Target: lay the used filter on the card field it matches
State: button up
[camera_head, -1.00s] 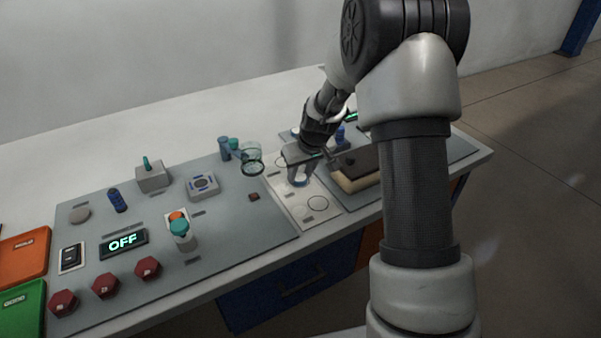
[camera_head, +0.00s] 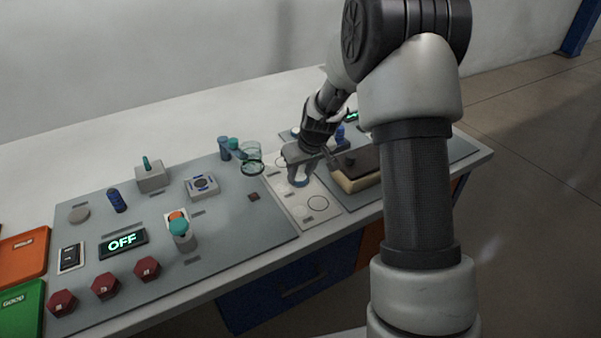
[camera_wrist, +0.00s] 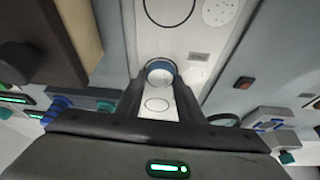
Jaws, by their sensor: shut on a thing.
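My gripper (camera_head: 300,182) is shut on a small round blue-rimmed piece with a pale face, which I take to be the used filter (camera_wrist: 160,70). The filter is between the fingertips, over the middle of the white card (camera_head: 327,215). I cannot tell whether it touches the card. In the wrist view, the card (camera_wrist: 192,70) shows a large empty circle (camera_wrist: 168,10), a speckled disc field (camera_wrist: 219,12) and a smaller circle (camera_wrist: 157,104) between the fingers. My fingers and the filter hide part of the card.
A tan block with a dark top (camera_head: 357,167) stands close right of my gripper. Further left are a teal-topped post (camera_head: 181,232), red knobs (camera_head: 147,268) and an OFF display (camera_head: 123,243).

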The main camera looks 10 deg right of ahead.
aim_at(300, 178)
dwell(0.4)
jog(key=o, duration=1.1)
jog(key=shift+o, duration=0.8)
jog(key=shift+o, duration=1.3)
jog(key=shift+d+r+p, duration=0.1)
jog(key=shift+r+p, duration=0.5)
jog(key=shift+r, duration=0.3)
jog(key=shift+r+p, duration=1.45)
jog(key=shift+r, duration=1.15)
